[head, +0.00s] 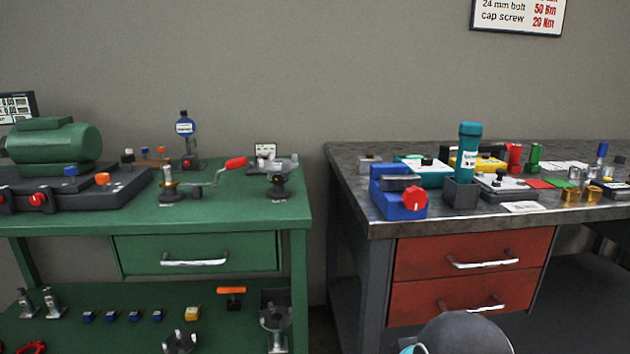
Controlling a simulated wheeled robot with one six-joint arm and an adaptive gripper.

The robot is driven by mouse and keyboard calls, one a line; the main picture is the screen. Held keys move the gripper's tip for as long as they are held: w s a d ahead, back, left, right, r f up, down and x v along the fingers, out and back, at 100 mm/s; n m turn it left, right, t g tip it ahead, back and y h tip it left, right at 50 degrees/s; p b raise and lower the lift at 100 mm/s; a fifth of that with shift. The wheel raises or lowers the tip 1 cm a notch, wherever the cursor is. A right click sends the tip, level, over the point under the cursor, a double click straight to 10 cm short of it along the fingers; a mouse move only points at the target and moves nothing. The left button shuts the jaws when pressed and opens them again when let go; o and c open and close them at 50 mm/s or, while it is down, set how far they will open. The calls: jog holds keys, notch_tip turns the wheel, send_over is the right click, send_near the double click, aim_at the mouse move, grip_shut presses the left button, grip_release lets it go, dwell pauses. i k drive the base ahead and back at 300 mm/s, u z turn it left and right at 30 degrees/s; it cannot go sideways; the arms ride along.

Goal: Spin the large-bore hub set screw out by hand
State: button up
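I cannot make out the large-bore hub or its set screw for certain. Two brass-coloured ring-like pieces (592,188) sit near the right end of the grey-topped bench (450,210); at this size no screw shows in them. A dark flanged metal part (278,186) stands near the right end of the green bench (215,212), and a lower one stands on the shelf below; I cannot tell whether either is the hub. My gripper is not in view. A dark rounded shape at the bottom edge appears to be part of my own arm.
A blue vise (398,192) with a red knob stands at the grey bench's front left, beside a teal cylinder (469,150) in a dark holder. A crank with a red handle (236,162) and a green motor (55,145) stand on the green bench. A gap separates the benches.

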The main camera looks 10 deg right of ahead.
aim_at(278, 178)
jog(key=z, duration=0.25)
jog(key=i, duration=0.65)
jog(key=u, duration=1.3)
